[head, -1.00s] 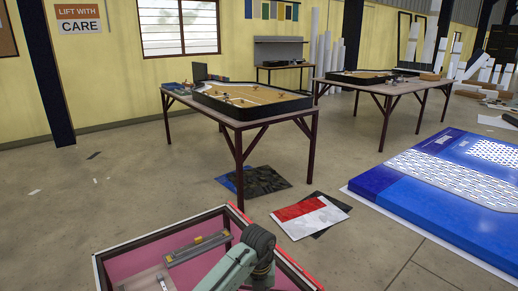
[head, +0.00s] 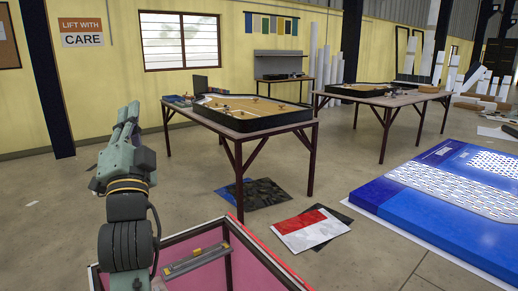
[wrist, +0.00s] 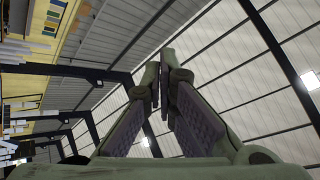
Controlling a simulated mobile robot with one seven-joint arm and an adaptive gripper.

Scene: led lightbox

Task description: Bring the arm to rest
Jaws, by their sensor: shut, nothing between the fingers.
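My gripper (head: 130,112) is raised at the left of the head view, above the pink-lined box, with its fingers pointing up. It is shut and holds nothing. In the wrist view the two fingers (wrist: 163,75) meet near their tips, with the ceiling beams and roof panels behind them. My arm's dark wrist joint shows below the gripper in the head view.
A pink-lined box (head: 262,250) with a grey and yellow tool (head: 196,259) inside lies below. A table (head: 262,125) with a black-rimmed board stands beyond. A blue printed panel (head: 440,200) lies at the right.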

